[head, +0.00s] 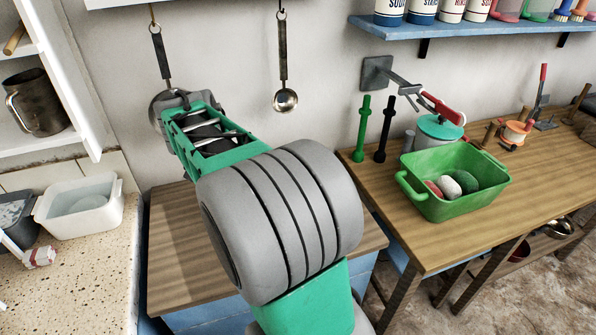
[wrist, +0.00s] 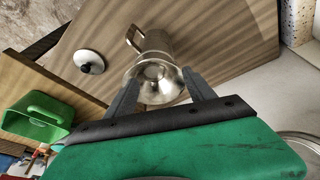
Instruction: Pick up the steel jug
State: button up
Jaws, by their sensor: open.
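A steel jug (wrist: 158,48) with a side handle stands on the wooden top in the wrist view. Its round, flared mouth faces my camera. My gripper (wrist: 160,80) is open, with one finger on each side of the jug's near rim. I cannot tell whether the fingers touch it. In the head view my arm hides this jug and the fingertips.
A white lid with a black knob (wrist: 89,62) lies left of the jug. A green basin (head: 455,198) with stones stands on the right bench. A dark metal mug (head: 36,103) sits on the left shelf. A ladle (head: 284,98) hangs on the wall.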

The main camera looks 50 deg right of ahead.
jog(key=d+f+m+g, duration=0.2)
jog(key=d+m, duration=0.5)
jog(key=d, duration=0.7)
jog(key=s+d+f+m, duration=0.1)
jog(key=d+f+m, duration=0.1)
jog(key=d+f, duration=0.1)
jog(key=s+d+f+m+g, duration=0.1)
jog(key=s+d+f+m, duration=0.1)
jog(key=d+f, duration=0.2)
jog(key=s+d+f+m, duration=0.1)
jog(key=d+f+m, duration=0.1)
jog(key=d, duration=0.3)
jog(key=shift+s+d+f+g+h, duration=0.1)
jog(key=shift+d+f+g+h, duration=0.1)
jog(key=shift+f, duration=0.25)
jog(key=shift+s+d+f+g+h, duration=0.1)
jog(key=shift+d+f, duration=0.1)
jog(key=shift+f, duration=0.25)
grip_shut()
jog(key=shift+w+r, duration=0.1)
